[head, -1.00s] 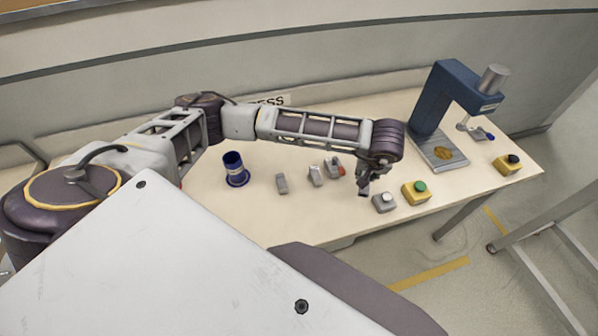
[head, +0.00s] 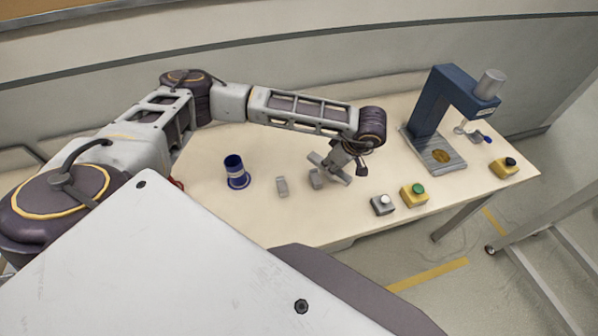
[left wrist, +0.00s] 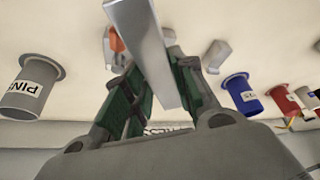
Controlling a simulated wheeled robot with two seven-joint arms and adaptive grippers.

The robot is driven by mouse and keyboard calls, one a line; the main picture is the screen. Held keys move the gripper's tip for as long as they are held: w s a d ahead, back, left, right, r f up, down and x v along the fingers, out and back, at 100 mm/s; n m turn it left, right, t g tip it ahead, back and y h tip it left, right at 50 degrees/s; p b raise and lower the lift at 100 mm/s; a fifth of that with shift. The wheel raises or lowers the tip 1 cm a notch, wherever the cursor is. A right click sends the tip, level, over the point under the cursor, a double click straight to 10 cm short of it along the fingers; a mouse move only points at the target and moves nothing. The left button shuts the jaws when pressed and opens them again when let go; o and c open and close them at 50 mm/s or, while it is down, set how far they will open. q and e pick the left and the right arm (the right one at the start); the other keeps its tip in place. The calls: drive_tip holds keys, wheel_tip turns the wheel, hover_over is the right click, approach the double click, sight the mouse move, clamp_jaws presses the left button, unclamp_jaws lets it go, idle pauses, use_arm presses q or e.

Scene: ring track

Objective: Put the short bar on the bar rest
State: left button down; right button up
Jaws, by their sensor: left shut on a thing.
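My left gripper (head: 335,164) is shut on a light grey bar (head: 343,178), which crosses the jaws slantwise above the table. In the left wrist view the bar (left wrist: 141,40) runs between the green-padded fingers and out past the top edge. Below and beside the bar a small grey block (head: 316,180) stands on the table, with another grey block (head: 282,187) to its left. I cannot tell whether these blocks are the bar rest, nor whether the bar touches one. An orange-topped grey piece (left wrist: 116,42) shows in the left wrist view. My right gripper is not in view.
A blue cup (head: 236,170) stands left of the blocks. A grey button box (head: 382,204), a yellow box with a green button (head: 413,195) and a blue press (head: 440,105) stand to the right. A grey cup labelled PINS (left wrist: 32,88) shows in the left wrist view.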

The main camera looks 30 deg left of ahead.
use_arm(q)
drive_tip(key=s+a+r+n+g+h+p, duration=0.1)
drive_tip(key=s+a+r+n+g, duration=0.2)
drive_tip(key=a+n, duration=0.5)
drive_tip(key=shift+s+a+n+g+h, duration=0.3)
drive_tip(key=shift+s+n+g, duration=0.25)
drive_tip(key=shift+n, duration=1.45)
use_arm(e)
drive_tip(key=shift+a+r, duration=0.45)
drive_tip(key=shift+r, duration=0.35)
use_arm(q)
drive_tip(key=shift+w+f, duration=0.1)
drive_tip(key=shift+f, duration=0.05)
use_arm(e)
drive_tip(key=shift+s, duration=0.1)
